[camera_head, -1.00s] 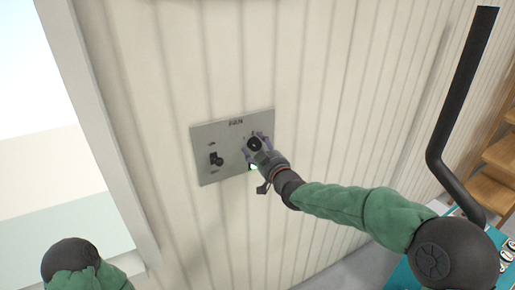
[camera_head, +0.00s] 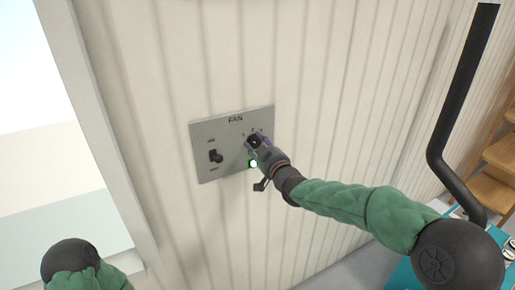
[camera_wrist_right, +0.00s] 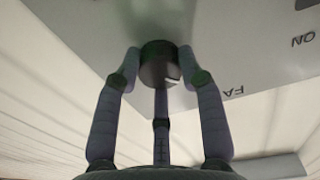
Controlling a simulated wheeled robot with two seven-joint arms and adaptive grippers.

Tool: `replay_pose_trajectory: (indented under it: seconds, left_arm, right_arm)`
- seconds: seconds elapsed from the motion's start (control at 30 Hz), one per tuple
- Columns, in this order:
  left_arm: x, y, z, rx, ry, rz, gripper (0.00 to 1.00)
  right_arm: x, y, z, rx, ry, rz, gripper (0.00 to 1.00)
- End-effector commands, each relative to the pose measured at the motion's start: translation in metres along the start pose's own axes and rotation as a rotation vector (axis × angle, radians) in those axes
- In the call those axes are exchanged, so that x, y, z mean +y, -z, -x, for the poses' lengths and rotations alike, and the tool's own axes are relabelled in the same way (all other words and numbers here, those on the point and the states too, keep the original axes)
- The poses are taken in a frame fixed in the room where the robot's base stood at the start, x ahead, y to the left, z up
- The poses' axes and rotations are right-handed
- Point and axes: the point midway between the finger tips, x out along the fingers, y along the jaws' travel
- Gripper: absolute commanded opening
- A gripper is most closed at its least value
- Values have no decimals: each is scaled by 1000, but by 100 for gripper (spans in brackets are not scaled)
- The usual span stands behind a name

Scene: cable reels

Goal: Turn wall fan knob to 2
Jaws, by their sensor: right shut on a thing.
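A grey fan panel (camera_head: 228,170) marked FAN is fixed to the white wall. A round black knob (camera_head: 254,141) sits on its right half, with small numbers above it that are partly covered by my gripper. In the right wrist view the dark knob (camera_wrist_right: 157,66) is between my fingers. My right gripper (camera_head: 256,144) is shut on the knob, its fingertips around the rim; the gripper also shows in the right wrist view (camera_wrist_right: 160,80). Which number the knob points to cannot be told. My left gripper is out of view; only part of the left arm shows.
A black toggle switch (camera_head: 215,156) is on the panel's left half. A green light (camera_head: 253,163) glows just below the knob. A window (camera_head: 60,150) is at left. A black pipe (camera_head: 450,130), wooden steps (camera_head: 497,160) and a teal box (camera_head: 405,279) are at right.

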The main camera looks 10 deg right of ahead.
Motion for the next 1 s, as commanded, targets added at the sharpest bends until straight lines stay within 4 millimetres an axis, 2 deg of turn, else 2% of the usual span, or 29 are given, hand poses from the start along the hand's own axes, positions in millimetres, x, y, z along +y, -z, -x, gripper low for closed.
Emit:
replay_pose_trajectory:
  seconds: [0.03, 0.5, 0.8, 1.0]
  left_arm:
    - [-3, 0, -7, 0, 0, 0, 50]
    - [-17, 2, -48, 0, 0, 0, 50]
    - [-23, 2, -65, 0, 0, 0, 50]
    - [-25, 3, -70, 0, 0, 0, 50]
  right_arm:
    - [0, 0, 0, 5, 0, -29, 7]
    - [0, -1, 0, -11, 4, -437, 7]
    - [1, 1, 0, -19, 6, -643, 7]
    - [2, 2, 0, -21, 6, -722, 7]
